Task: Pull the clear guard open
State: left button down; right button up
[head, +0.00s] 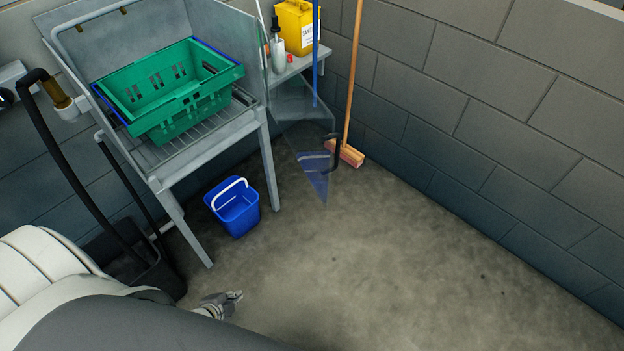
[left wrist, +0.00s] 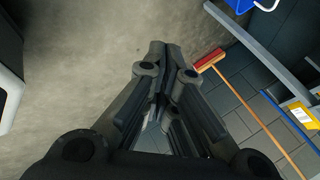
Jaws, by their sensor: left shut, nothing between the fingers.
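The clear guard (head: 316,165) is a see-through panel at the right side of the grey metal stand (head: 264,150). It juts out from the stand's front right corner over the floor, so it stands swung out from the front. A dark handle (head: 335,152) is on its outer edge. My left gripper (head: 236,296) is low at the bottom of the head view, well apart from the guard and handle. In the left wrist view its fingers (left wrist: 158,50) are together and empty, over bare floor. My right gripper is not in view.
A green crate (head: 113,88) sits tilted on the stand's rack. A blue bucket (head: 246,213) is on the floor below. A broom (head: 346,153) leans on the block wall behind the guard. A yellow container (head: 294,20) is on a side shelf. The floor at right is clear.

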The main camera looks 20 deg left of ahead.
aim_at(323, 172)
pick_arm(q)
jog(key=w+a+r+m+t+h+b, duration=0.2)
jog(key=w+r+m+t, duration=0.1)
jog(key=w+r+m, duration=0.5)
jog(key=w+a+r+m+t+h+b, duration=0.1)
jog(key=w+a+r+m+t+h, duration=0.15)
jog(key=w+r+m, duration=0.65)
jog(key=d+r+m+h+b, duration=0.1)
jog(key=d+r+m+h, duration=0.3)
jog(key=r, duration=0.3)
jog(key=s+d+r+m+h+b, duration=0.1)
jog(key=d+r+m+h, duration=0.15)
jog(key=r+m, duration=0.45)
jog(key=d+r+m+h+b, duration=0.1)
jog(key=d+r+m+h, duration=0.1)
jog(key=d+r+m, duration=0.4)
jog(key=shift+n, duration=0.6)
jog(key=p+x, duration=0.1)
jog(key=x, duration=0.6)
jog(key=w+a+p+x, duration=0.1)
jog(key=x, duration=0.2)
jog(key=shift+w+d+r+p, duration=0.1)
jog(key=shift+w+r+p, duration=0.1)
jog(key=shift+r+p, duration=0.15)
jog(key=shift+t+x, duration=0.25)
jog(key=shift+x, duration=0.65)
jog(key=shift+f, duration=0.1)
